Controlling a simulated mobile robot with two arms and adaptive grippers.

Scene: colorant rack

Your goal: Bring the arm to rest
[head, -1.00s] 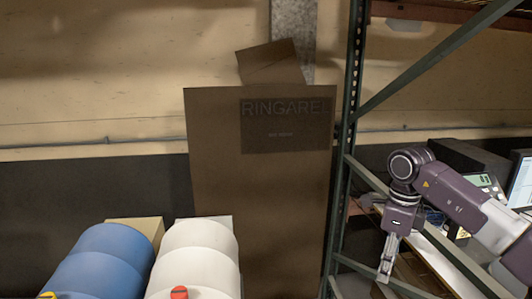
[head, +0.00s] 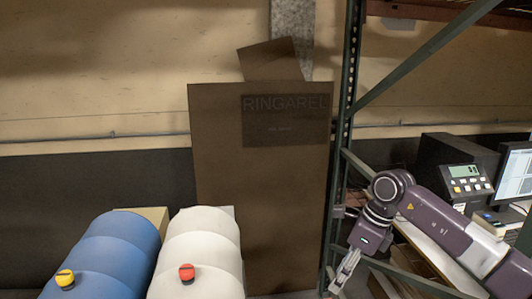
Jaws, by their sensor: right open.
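My right arm comes in from the right edge of the head view, in front of the green metal rack. My right gripper (head: 343,274) hangs at its end, pointing down and to the left, beside the rack post. It is open and I see nothing between its fingers. My left gripper is not in view.
A blue barrel (head: 112,262) with a yellow cap and a white barrel (head: 203,243) with a red cap lie at lower left. A tall brown box (head: 262,190) stands against the wall. The green rack post (head: 343,130), a keypad device (head: 465,178) and a monitor (head: 513,175) are at right.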

